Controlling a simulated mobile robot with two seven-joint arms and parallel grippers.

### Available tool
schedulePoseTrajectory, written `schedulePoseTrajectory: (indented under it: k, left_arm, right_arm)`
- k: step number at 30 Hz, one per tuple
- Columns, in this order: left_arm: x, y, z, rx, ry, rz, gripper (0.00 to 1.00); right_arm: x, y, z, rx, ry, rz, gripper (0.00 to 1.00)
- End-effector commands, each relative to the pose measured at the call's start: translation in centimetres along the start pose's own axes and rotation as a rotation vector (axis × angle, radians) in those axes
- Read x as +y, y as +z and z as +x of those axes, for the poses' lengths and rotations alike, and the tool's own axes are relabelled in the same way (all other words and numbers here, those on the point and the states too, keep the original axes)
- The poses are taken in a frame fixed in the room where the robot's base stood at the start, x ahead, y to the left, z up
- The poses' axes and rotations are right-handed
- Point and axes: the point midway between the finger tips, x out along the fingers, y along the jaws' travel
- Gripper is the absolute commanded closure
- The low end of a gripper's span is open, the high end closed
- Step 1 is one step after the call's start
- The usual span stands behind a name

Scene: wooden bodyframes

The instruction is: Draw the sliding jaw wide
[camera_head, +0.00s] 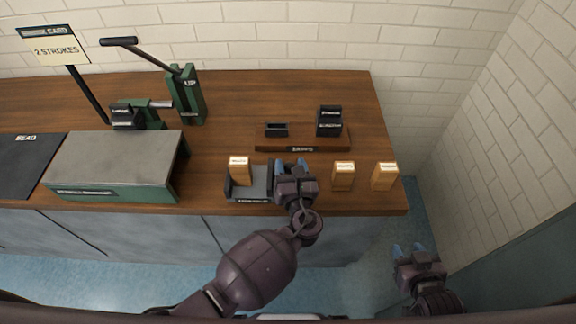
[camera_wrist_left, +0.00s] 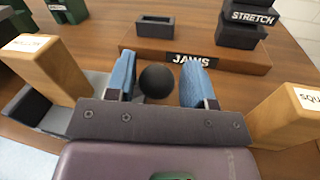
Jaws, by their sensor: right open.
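A dark jaw fixture (camera_head: 252,198) with a labelled front edge sits near the bench's front edge. A wooden block (camera_head: 239,168) stands at its left end; this block also shows at left in the left wrist view (camera_wrist_left: 50,72). My left gripper (camera_head: 291,166) is over the fixture's right end and hides much of it, so the sliding jaw is not clearly seen. In the left wrist view, its blue fingers stand apart either side of a round black knob (camera_wrist_left: 157,83), with a narrow gap at right. My right gripper (camera_head: 411,250) is open and empty, beyond the bench's right end.
Wooden blocks (camera_head: 343,176) and (camera_head: 384,176) stand right of my left gripper. Behind is a JAWS rack (camera_head: 303,149) with black pieces. A green-and-grey bench unit (camera_head: 115,165), a green lever press (camera_head: 188,95) and a "2 STROKES" card (camera_head: 54,46) stand left.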

Motion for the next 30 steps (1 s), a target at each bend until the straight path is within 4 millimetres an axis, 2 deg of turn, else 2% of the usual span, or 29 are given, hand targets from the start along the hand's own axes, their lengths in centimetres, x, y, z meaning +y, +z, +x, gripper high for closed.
schedulePoseTrajectory:
  k: [1,3,17,20,30]
  left_arm:
    - [-0.3,-0.1,-0.3,0.004,-0.007,-0.002,0.49]
    - [-0.3,-0.1,-0.2,0.004,-0.006,-0.001,0.41]
    - [0.1,-0.1,-0.4,0.002,0.003,0.004,0.41]
    - [0.1,-0.2,-1.4,0.002,0.003,0.004,0.41]
    - [0.0,-0.2,-7.5,0.004,0.000,0.003,0.41]
  right_arm:
    - [-0.1,0.3,-0.1,-0.005,0.000,0.004,0.57]
    - [-0.2,0.5,-0.2,-0.010,0.001,0.007,0.57]
    - [-0.2,0.6,-0.1,-0.012,0.001,0.007,0.57]
    - [-0.2,0.3,0.1,-0.006,0.000,0.006,0.57]
    - [-0.1,-0.4,0.3,0.009,-0.002,0.002,0.57]
